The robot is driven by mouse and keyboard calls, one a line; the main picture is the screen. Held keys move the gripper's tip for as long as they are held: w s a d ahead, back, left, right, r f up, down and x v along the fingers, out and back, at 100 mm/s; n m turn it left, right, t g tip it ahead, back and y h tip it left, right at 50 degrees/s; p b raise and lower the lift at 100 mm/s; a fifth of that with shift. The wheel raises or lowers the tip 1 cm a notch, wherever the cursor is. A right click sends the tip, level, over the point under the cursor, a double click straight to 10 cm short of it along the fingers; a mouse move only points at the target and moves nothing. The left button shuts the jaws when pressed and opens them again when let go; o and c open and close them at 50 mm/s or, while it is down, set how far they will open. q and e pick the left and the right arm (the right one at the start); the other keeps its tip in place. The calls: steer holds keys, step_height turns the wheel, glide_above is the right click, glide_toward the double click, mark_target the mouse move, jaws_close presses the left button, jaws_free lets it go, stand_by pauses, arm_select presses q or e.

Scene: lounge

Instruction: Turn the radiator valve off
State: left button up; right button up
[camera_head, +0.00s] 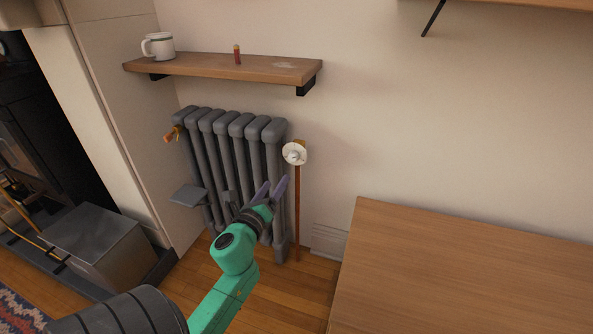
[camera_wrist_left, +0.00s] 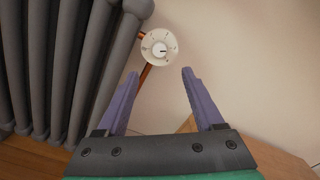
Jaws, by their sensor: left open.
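The radiator valve (camera_head: 294,153) is a round white dial at the right end of the grey radiator (camera_head: 235,135), at the top of a copper pipe (camera_head: 297,210). In the left wrist view the valve (camera_wrist_left: 159,47) faces me, with marks around a small central knob. My left gripper (camera_head: 271,188) is in front of the radiator, below and left of the valve in the head view. Its two purple fingers (camera_wrist_left: 157,80) are apart with nothing between them, and the valve lies beyond their tips, untouched. My right gripper is not in view.
A wooden shelf (camera_head: 220,68) with a white mug (camera_head: 158,46) and a small red item (camera_head: 237,54) hangs above the radiator. A wooden surface (camera_head: 460,270) fills the lower right. A grey box (camera_head: 98,243) stands at left. The wall around the valve is clear.

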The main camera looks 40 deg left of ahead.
mark_target(292, 158)
arm_select(q)
steer(key=b+x, duration=0.1)
steer(key=x, duration=1.1)
steer(key=shift+f, duration=0.1)
steer(key=shift+w+a, duration=0.15)
steer(key=shift+w, duration=0.05)
jaws_close()
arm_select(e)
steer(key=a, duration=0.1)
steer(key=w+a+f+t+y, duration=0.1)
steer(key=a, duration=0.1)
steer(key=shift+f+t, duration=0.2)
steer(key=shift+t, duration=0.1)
